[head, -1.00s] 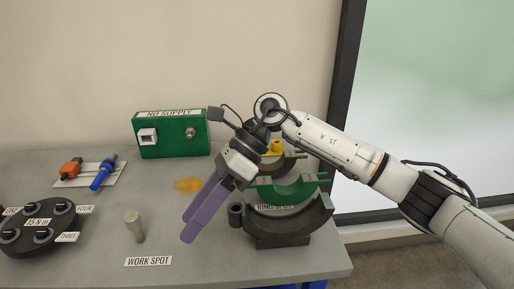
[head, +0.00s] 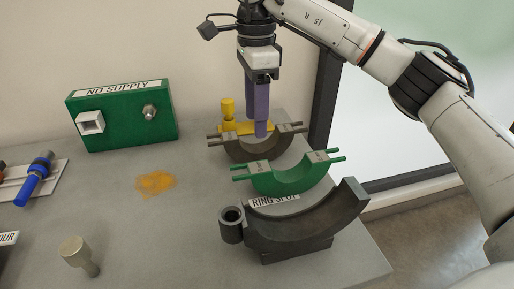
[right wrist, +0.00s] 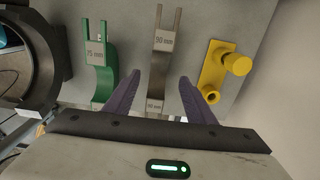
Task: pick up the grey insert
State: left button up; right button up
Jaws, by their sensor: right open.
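The grey insert (head: 240,149) is a brownish-grey half ring with prongs at its ends. It stands at the back of the bench, behind the green insert (head: 290,178). My right gripper (head: 262,130) points down at it with purple fingers, which hide part of it in the head view. In the right wrist view the grey insert (right wrist: 164,50) runs between the two open, spread fingertips of my right gripper (right wrist: 160,80). Nothing is held. I cannot tell whether the fingers touch it. My left gripper is not in view.
A yellow fitting (head: 228,112) stands close behind the grey insert. A large dark half ring (head: 310,232) stands in front of the green insert, by the RING SPOT label (head: 274,200). A green box (head: 125,120) is at the back left. The bench centre is mostly clear.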

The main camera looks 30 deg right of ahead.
aim_at(258, 147)
jog(key=f, duration=0.7)
jog(key=shift+s+d+f, duration=0.1)
jog(key=shift+s+d, duration=0.05)
jog(key=shift+d, duration=0.05)
grip_shut()
